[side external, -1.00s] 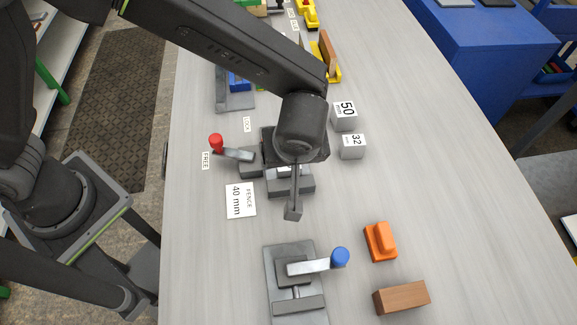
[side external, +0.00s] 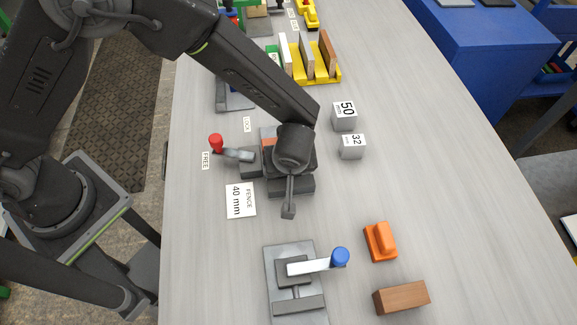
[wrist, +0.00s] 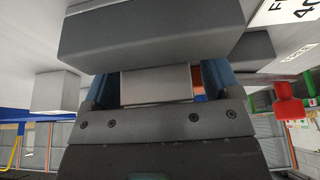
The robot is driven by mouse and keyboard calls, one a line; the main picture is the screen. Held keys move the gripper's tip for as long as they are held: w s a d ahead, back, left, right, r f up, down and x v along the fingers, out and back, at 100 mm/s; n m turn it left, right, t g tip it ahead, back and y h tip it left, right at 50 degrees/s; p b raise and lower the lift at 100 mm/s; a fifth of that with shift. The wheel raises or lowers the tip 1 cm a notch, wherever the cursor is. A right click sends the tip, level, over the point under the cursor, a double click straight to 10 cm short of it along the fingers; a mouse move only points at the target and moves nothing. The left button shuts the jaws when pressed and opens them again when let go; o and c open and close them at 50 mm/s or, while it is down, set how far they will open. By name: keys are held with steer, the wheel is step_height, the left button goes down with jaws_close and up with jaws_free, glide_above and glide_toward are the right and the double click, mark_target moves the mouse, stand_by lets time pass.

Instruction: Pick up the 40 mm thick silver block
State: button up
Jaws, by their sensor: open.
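In the wrist view, a silver block (wrist: 157,84) lies between the two blue-sided fingers of my gripper (wrist: 157,95), which is open. Whether the fingers touch the block's sides I cannot tell. In the side view my gripper is pointed down over a dark grey fixture (side external: 293,190), beside a red-knobbed lever (side external: 217,143). My wrist hides the silver block there. A card reading "FENCE 40 mm" (side external: 240,200) lies left of the fixture.
Grey blocks marked 50 (side external: 344,116) and 32 (side external: 352,147) stand right of the fixture. Nearer are a blue-knobbed lever fixture (side external: 296,305), an orange piece (side external: 380,241) and a brown block (side external: 401,297). A yellow rack (side external: 318,76) stands behind. The table's right side is clear.

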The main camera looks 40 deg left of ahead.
steer(key=shift+c, duration=0.3)
steer(key=c, duration=1.1)
steer(key=shift+r, duration=0.1)
